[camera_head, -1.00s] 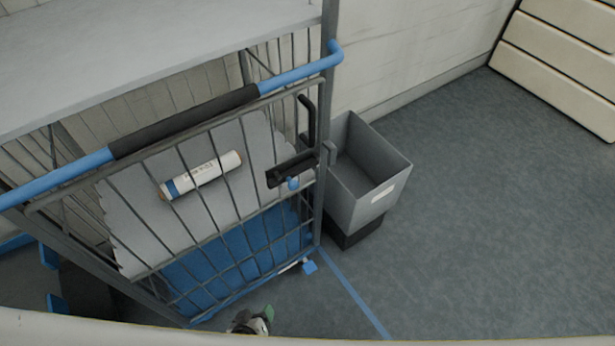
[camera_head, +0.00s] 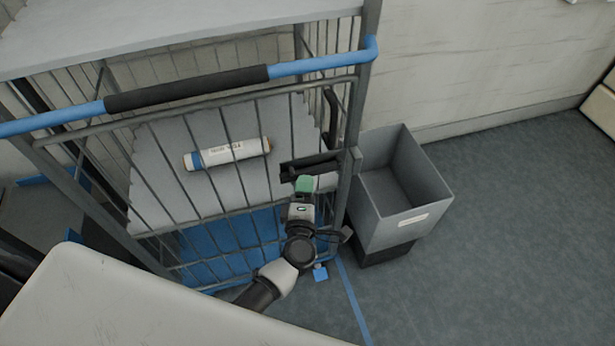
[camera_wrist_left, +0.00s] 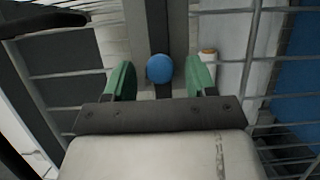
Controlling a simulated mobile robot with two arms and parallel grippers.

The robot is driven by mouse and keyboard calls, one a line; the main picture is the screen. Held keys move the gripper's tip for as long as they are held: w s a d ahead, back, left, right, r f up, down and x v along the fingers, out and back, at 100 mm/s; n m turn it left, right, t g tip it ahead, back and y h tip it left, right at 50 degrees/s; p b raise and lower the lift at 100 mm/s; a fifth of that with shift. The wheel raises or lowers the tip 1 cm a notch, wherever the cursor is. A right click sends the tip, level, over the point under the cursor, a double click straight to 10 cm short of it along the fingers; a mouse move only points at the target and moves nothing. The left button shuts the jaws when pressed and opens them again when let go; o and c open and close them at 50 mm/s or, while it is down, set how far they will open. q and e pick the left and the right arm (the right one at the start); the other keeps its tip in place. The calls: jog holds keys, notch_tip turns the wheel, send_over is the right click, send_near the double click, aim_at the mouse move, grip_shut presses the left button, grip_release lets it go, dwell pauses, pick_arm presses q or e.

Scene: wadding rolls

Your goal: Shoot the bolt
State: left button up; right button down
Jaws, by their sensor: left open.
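The dark bolt (camera_head: 312,165) is mounted on the right side of the wire cage's gate (camera_head: 225,215), beside the upright post. Its blue knob (camera_wrist_left: 159,67) shows in the left wrist view. My left gripper (camera_head: 305,184) is just below the bolt and hides the knob in the head view. In the left wrist view its green fingertips (camera_wrist_left: 160,80) are open, one on either side of the knob. I see a gap on both sides, so they are not closed on it. My right gripper is not in view.
A white roll with a blue band (camera_head: 228,154) lies inside the cage behind the bars. A dark curved handle (camera_head: 331,115) is above the bolt. A grey bin (camera_head: 400,200) stands close on the right. A blue push bar (camera_head: 320,62) crosses the cage top. Floor is clear further right.

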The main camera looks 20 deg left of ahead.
pick_arm(q)
jog(key=x, duration=0.3)
jog(key=shift+w, duration=0.35)
